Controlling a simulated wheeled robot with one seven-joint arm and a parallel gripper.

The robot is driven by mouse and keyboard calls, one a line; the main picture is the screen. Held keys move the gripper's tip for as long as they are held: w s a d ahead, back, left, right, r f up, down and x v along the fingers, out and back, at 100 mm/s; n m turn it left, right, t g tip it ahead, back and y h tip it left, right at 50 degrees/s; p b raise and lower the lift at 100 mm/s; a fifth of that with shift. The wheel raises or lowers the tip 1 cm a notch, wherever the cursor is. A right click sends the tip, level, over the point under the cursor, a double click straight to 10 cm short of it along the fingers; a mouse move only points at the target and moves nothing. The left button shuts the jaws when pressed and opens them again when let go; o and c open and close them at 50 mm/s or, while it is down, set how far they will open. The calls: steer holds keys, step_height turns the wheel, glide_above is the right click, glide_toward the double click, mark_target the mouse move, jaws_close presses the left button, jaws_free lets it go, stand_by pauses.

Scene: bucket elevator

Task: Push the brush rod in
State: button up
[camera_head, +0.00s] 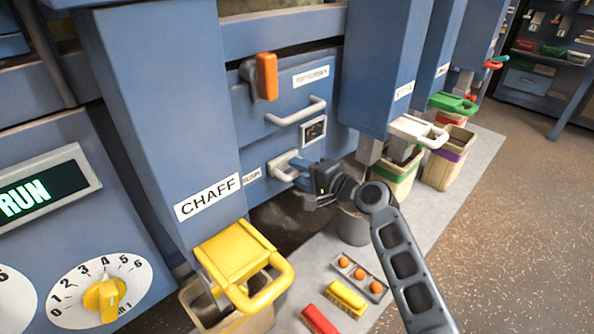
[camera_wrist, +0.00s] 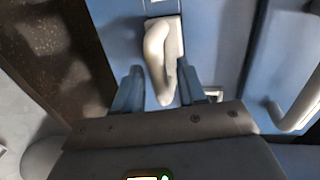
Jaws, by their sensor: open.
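The brush rod's pale grey handle (camera_head: 282,166) sticks out of the low front panel of the blue machine, right of a small label too blurred to read for sure. In the wrist view the handle (camera_wrist: 157,52) stands out from a pale plate on the blue panel. My gripper (camera_head: 298,172) is at the handle, its blue fingers pointing at the panel. In the wrist view my gripper (camera_wrist: 160,88) is open, with one finger on each side of the handle's end. I cannot tell whether either finger touches it. The rod behind the handle is hidden.
A drawer handle (camera_head: 297,111) and an orange lever (camera_head: 266,76) are above on the panel. A yellow chaff gate (camera_head: 240,262) juts out at lower left, a white-handled gate (camera_head: 418,130) at right. A grey bucket (camera_head: 352,226) stands below my wrist.

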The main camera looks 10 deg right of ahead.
steer(key=v, duration=0.6)
steer(key=shift+s, duration=0.2)
steer(key=shift+r, duration=0.1)
steer(key=s+d+f+n+h+p, duration=0.1)
steer(key=s+d+f+h, duration=0.15)
steer(key=s, duration=0.65)
steer(key=s+d+f+t+h+p, duration=0.15)
steer(key=s+f, duration=0.25)
steer(key=s, duration=0.5)
steer(key=s+d+f+n+g+h, duration=0.1)
steer(key=s+f+h, duration=0.25)
steer(key=s, duration=0.55)
steer(key=s+d+r+n+t+h+p, duration=0.1)
steer(key=s+r+n, duration=0.3)
steer(key=s+r, duration=0.5)
steer(key=s+d+r+n+p, duration=0.1)
steer(key=s+r+n, duration=0.3)
steer(key=s+r, duration=0.5)
steer(key=s+d, duration=0.1)
steer(key=s, duration=0.6)
steer(key=shift+s+d+n+t+h, duration=0.25)
steer(key=shift+d+n+t+h, duration=0.1)
steer(key=shift+d+n, duration=0.05)
